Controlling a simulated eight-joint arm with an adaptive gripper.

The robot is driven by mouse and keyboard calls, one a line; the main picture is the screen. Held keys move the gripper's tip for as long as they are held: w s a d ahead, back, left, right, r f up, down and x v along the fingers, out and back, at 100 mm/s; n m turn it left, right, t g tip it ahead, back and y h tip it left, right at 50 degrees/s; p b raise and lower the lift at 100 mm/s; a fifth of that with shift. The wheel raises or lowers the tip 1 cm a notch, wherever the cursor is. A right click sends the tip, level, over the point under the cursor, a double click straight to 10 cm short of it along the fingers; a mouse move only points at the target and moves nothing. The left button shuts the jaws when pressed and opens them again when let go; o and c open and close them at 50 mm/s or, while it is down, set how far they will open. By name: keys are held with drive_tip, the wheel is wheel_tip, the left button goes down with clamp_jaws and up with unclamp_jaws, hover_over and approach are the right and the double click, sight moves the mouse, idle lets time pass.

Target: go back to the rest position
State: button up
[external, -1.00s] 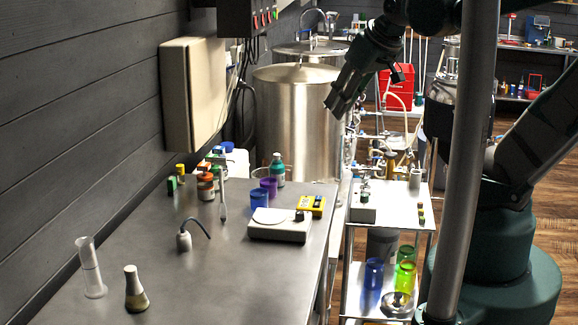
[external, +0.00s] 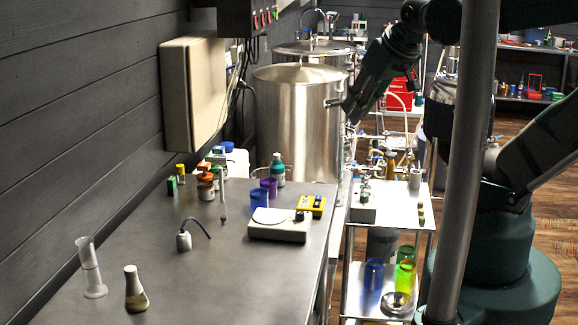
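My gripper (external: 343,106) is in the air in front of the large steel tank (external: 298,125), above the right edge of the bench and the back of the cart. It points down and to the left at the end of my dark green arm. No object shows at its fingertips. The gap between the fingers is too small in this view to tell whether it is open or shut.
The steel bench (external: 215,260) holds a white scale (external: 279,226), blue and purple cups, bottles, a flask (external: 135,290) and a cylinder (external: 91,268). A two-shelf cart (external: 392,216) stands to its right. A grey pole (external: 467,160) crosses the foreground. The air above the bench is clear.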

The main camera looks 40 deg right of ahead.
wheel_tip(320, 180, down, 9)
drive_tip(key=b, duration=0.8)
drive_tip(key=shift+b, duration=0.3)
idle(0.6)
